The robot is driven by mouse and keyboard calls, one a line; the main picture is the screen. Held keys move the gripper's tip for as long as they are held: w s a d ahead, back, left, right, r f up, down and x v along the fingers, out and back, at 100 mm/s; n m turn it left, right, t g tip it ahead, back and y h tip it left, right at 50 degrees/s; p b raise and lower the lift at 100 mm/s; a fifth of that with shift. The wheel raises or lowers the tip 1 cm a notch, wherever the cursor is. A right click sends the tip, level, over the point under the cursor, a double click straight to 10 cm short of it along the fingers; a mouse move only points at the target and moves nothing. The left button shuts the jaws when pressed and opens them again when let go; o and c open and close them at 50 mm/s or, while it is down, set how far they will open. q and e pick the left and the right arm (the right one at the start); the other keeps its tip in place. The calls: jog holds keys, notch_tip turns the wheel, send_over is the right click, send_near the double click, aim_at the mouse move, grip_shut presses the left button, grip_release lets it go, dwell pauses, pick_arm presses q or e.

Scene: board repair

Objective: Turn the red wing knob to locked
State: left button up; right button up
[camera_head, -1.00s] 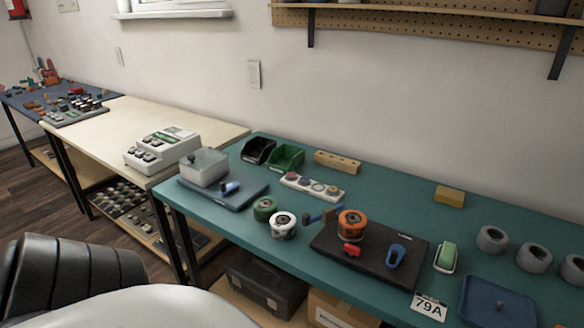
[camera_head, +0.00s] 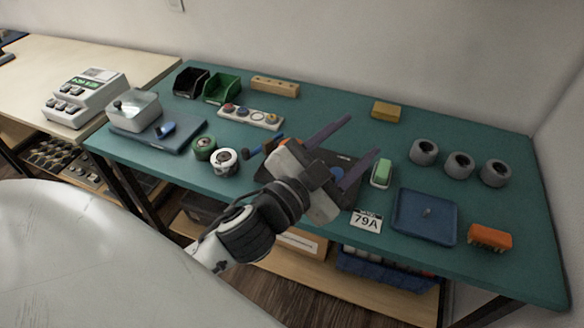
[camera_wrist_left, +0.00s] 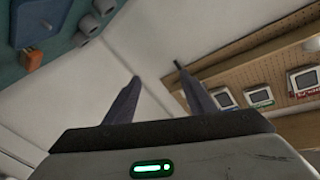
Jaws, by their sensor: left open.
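The red wing knob is hidden in the head view behind my left gripper (camera_head: 364,135). The dark board (camera_head: 328,154) that carried it a second ago shows only in part between and beside the fingers. My left gripper is open and empty, above the board, its fingers pointing to the upper right. In the left wrist view the open fingers (camera_wrist_left: 157,71) point at the wall, with nothing between them. The knob is not in the wrist view. My right gripper is in neither view.
Green tape (camera_head: 204,148) and white tape (camera_head: 223,161) stand left of the board.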

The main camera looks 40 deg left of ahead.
pick_arm(q)
jog(key=s+d+r+m+h, duration=0.2)
jog(key=d+r+m+h, duration=0.8)
jog(key=r+m+h, duration=0.1)
jog(key=s+d+f+m+g+h, duration=0.2)
jog(key=s+d+m+g+h, duration=0.45)
jog(key=m+g, duration=0.55)
notch_tip(320, 180, down, 11)
jog(key=s+a+m+g+y, duration=0.1)
jog(key=s+m+g+y, duration=0.1)
jog(key=m+g+y, duration=0.35)
jog(key=w+a+f+n+t+y+p, duration=0.1)
jog(key=w+a+f+t+y, duration=0.2)
jog(key=a+y, duration=0.8)
jog(key=w+a+f+n+t+y, duration=0.15)
jog(key=w+a+f+y, duration=0.3)
jog(key=a, duration=1.25)
jog(key=shift+g, duration=0.4)
jog(key=x, duration=0.9)
jog(key=shift+w+r+p, duration=0.1)
jog(key=shift+w+p, duration=0.3)
jog(key=shift+w, duration=0.05)
